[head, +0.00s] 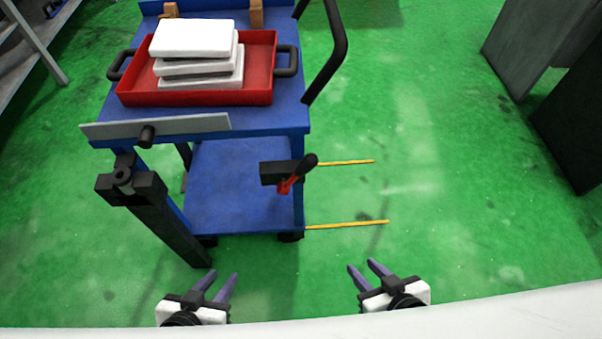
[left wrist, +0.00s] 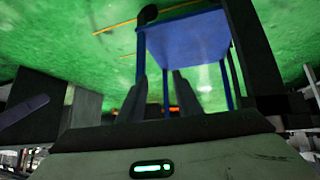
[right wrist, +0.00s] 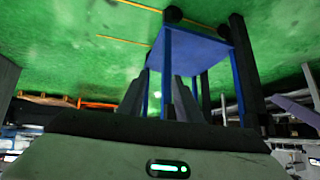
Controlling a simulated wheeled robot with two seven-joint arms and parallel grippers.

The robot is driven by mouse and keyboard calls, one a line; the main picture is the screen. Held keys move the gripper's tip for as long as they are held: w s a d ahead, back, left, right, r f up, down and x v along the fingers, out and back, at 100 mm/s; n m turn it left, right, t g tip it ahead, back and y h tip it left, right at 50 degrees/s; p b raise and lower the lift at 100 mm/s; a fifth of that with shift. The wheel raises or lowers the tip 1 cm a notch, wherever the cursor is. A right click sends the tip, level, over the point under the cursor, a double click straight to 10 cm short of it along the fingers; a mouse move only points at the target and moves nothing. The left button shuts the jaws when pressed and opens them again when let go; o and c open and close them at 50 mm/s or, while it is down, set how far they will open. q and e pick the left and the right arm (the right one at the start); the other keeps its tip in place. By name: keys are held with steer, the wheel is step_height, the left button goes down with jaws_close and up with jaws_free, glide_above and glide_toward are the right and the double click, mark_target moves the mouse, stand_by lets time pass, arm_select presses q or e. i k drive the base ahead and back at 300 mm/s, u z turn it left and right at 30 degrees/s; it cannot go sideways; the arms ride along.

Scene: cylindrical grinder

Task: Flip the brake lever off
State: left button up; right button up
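A black block with a red part (head: 285,186) and a black-knobbed lever (head: 306,164) shows at the right front of the blue cart (head: 245,195); it looks like the brake lever. The lever tilts up to the right. My left gripper (head: 223,274) is open and empty, low and to the left of the lever. My right gripper (head: 362,266) is open and empty, low and to the right of it. Neither touches the cart. In the left wrist view the fingers (left wrist: 158,98) are apart; the right wrist view shows the same for its fingers (right wrist: 172,98).
A red tray (head: 195,97) with stacked white blocks (head: 195,38) stands on the cart's top. A black post with a clamp-like head (head: 132,186) and a grey bar (head: 155,127) are at the cart's left front. Yellow floor lines (head: 345,225) lie right of the cart. Green floor to the right is clear.

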mark_target(310, 160)
steer(key=k, duration=0.5)
steer(key=z, duration=0.7)
steer(key=i, duration=0.8)
steer(key=u, duration=0.7)
